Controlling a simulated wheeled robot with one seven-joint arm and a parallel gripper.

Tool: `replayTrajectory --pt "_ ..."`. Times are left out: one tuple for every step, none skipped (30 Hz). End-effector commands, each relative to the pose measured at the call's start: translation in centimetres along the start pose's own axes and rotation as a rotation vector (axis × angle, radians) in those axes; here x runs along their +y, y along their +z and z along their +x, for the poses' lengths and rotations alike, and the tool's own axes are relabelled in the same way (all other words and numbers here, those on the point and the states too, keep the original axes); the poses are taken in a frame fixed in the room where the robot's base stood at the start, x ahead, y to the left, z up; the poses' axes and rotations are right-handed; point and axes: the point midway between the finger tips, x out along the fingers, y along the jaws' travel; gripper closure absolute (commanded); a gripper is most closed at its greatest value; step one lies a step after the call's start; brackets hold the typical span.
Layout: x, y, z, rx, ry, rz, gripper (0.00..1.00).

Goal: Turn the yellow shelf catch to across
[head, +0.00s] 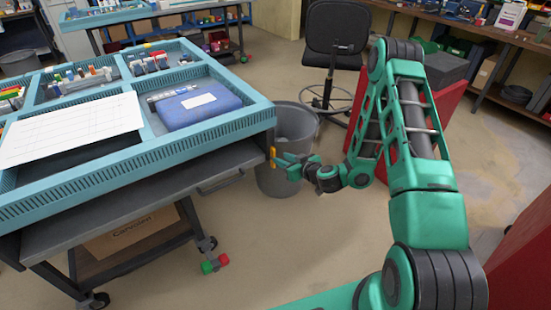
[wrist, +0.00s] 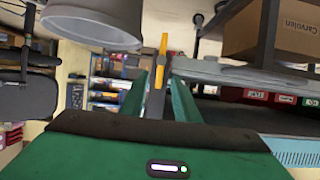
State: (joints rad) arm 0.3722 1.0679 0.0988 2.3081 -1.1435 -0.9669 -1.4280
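The yellow catch (head: 273,154) is a small upright piece at the right end of the cart's grey shelf (head: 130,215), below the blue tray corner. In the wrist view the catch (wrist: 163,47) runs up and down the picture, just beyond the fingertips. My gripper (head: 283,164) is beside the catch, on its right in the head view. In the wrist view its two green fingers (wrist: 160,72) stand apart with the catch lined up between them. I see nothing held. Whether a finger touches the catch, I cannot tell.
A grey bin (head: 285,180) stands right behind and below my gripper. The blue tray (head: 255,118) with a blue case (head: 200,107) lies above the shelf. A black chair (head: 335,35) stands behind, and a red box (head: 405,135) is behind my arm. The floor in front is clear.

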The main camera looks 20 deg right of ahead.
Motion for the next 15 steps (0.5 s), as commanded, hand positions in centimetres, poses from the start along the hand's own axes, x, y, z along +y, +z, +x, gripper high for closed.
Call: replayTrajectory --pt "-0.1 -0.1 0.9 0.003 -0.002 -0.005 0.71" --pt "-0.1 -0.1 1.3 0.003 -0.002 -0.004 0.71" --pt "-0.1 -0.1 1.9 0.003 -0.002 -0.005 0.71" --pt "-0.1 -0.1 2.4 0.003 -0.002 -0.004 0.71" --pt "-0.1 -0.1 2.8 0.003 -0.001 -0.005 0.71" --pt "-0.1 -0.1 3.3 0.003 -0.001 -0.004 0.71" --pt "-0.1 -0.1 3.6 0.003 -0.001 -0.003 0.71" --pt "-0.1 -0.1 4.0 0.003 -0.001 -0.004 0.71" --pt "-0.1 -0.1 4.4 0.002 -0.001 -0.003 0.71" --pt "-0.1 -0.1 4.6 0.002 -0.001 -0.002 0.71" --pt "-0.1 -0.1 4.8 0.001 0.0 -0.003 0.71" --pt "0.0 -0.1 5.1 0.002 0.0 -0.002 0.71" --pt "0.0 -0.1 5.2 0.002 0.0 -0.001 0.71" --pt "0.0 -0.1 5.3 0.001 0.0 -0.001 0.71" --pt "0.0 0.0 5.4 0.001 0.0 -0.002 0.71"
